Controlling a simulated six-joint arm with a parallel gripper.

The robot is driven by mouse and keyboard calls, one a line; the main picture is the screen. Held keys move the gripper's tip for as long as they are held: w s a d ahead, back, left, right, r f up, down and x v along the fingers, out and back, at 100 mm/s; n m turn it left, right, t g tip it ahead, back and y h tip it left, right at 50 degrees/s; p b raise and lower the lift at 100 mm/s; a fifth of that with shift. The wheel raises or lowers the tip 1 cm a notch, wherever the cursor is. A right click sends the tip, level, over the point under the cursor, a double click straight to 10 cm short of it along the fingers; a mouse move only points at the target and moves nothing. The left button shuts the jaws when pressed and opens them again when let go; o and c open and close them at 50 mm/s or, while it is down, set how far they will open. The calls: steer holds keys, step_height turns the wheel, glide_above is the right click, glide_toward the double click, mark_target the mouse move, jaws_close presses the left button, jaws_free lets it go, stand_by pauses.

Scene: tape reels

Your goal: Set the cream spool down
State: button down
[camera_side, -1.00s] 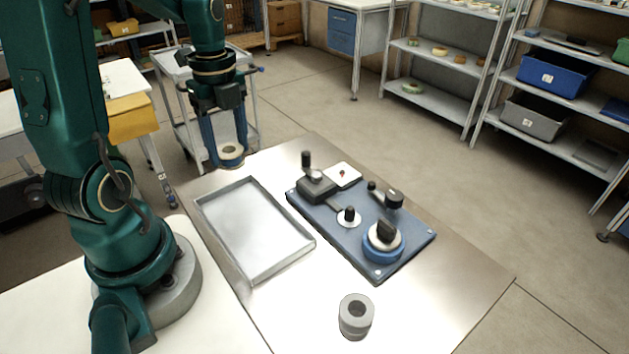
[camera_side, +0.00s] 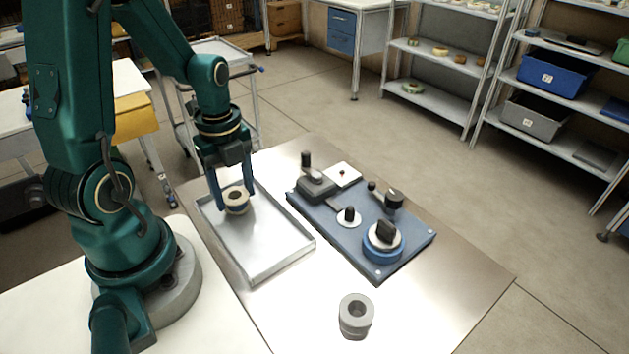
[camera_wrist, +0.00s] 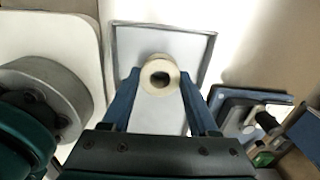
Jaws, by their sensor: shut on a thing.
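The cream spool (camera_side: 236,203) is a short ring with a dark hole in its middle. My gripper (camera_side: 234,199) is shut on it, one blue finger on each side. The spool is over the upper-left part of the shallow grey metal tray (camera_side: 262,262); the side view does not settle whether it touches the tray floor. In the wrist view the spool (camera_wrist: 160,75) sits between the blue fingertips (camera_wrist: 160,82), with the tray (camera_wrist: 157,37) behind it. Most of the tray floor is bare.
A blue fixture board (camera_side: 335,217) with black knobs and a blue reel (camera_side: 382,244) stands right of the tray. A grey spool (camera_side: 355,315) stands near the table's front. The steel table (camera_side: 440,290) is bare at the front right.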

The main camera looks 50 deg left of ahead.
steer(key=shift+f, duration=0.3)
steer(key=shift+c, duration=0.8)
jaws_free()
steer(key=shift+r, duration=0.15)
step_height(320, 180, up, 12)
steer(key=s+d+r+n+t, duration=0.2)
steer(key=d+n+t, duration=0.3)
steer(key=d+n, duration=0.6)
steer(key=n, duration=0.6)
steer(key=shift+d+r+n+t, duration=0.2)
steer(key=shift+n+t, duration=0.1)
steer(key=shift+n, duration=0.1)
